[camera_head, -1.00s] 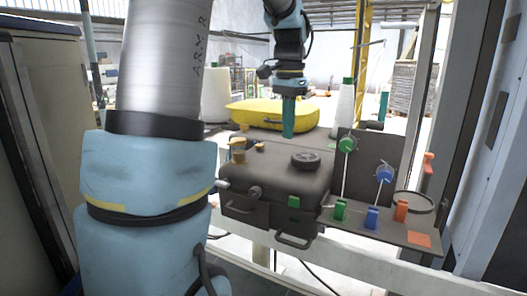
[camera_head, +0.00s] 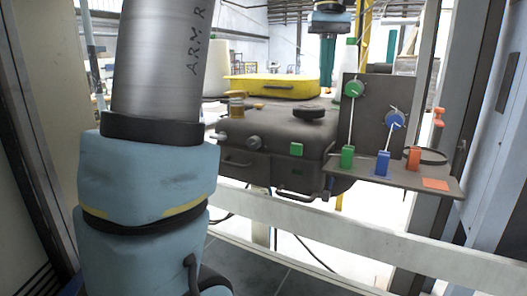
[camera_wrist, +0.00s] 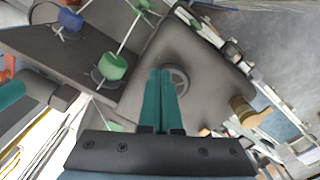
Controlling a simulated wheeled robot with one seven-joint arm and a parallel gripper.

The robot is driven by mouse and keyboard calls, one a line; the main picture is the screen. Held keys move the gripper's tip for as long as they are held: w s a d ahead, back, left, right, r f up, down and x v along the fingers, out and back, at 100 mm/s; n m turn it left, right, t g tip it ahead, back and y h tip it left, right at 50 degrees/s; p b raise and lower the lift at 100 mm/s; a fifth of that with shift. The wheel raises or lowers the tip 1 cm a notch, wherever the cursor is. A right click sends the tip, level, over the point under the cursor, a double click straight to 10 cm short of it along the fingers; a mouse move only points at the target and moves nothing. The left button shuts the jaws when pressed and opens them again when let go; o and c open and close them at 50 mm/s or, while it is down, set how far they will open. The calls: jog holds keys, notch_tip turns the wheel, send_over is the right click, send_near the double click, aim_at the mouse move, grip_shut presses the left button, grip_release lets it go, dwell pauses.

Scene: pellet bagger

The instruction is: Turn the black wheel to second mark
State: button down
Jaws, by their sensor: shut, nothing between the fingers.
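The black wheel (camera_head: 309,112) lies flat on top of the dark grey machine box (camera_head: 262,131) in the head view. In the wrist view the wheel (camera_wrist: 181,82) shows as a ring with a hub, partly covered by my fingers. My gripper (camera_head: 327,82) is above the box, with its teal fingers pointing down, apart from the wheel in the head view. In the wrist view the fingers (camera_wrist: 161,73) are together and empty, in line with the wheel's left part. I cannot make out any marks around the wheel.
A dark panel with a green knob (camera_head: 353,89) and a blue knob (camera_head: 395,120) stands right of the box. Green, blue and orange blocks sit on its shelf (camera_head: 404,180). A brass-coloured fitting (camera_head: 236,104) is on the box's left. A white rail crosses in front.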

aim_at(308, 114)
jog(key=shift+f+b, duration=2.45)
jog(key=shift+f, duration=0.75)
jog(key=shift+w+a, duration=0.1)
jog(key=shift+w, duration=0.15)
jog(key=shift+a+r+p, duration=0.1)
jog(key=shift+a+p, duration=0.2)
jog(key=shift+p, duration=0.1)
jog(key=shift+s+a, duration=0.15)
jog(key=shift+a, duration=0.15)
jog(key=shift+s+a+p, duration=0.1)
jog(key=shift+a+p, duration=0.4)
jog(key=shift+p, duration=0.1)
jog(key=shift+a, duration=0.25)
jog(key=shift+a+p, duration=0.3)
jog(key=shift+p, duration=0.15)
jog(key=shift+w+a+p, duration=0.25)
jog(key=shift+a+p, duration=0.05)
jog(key=shift+a, duration=0.15)
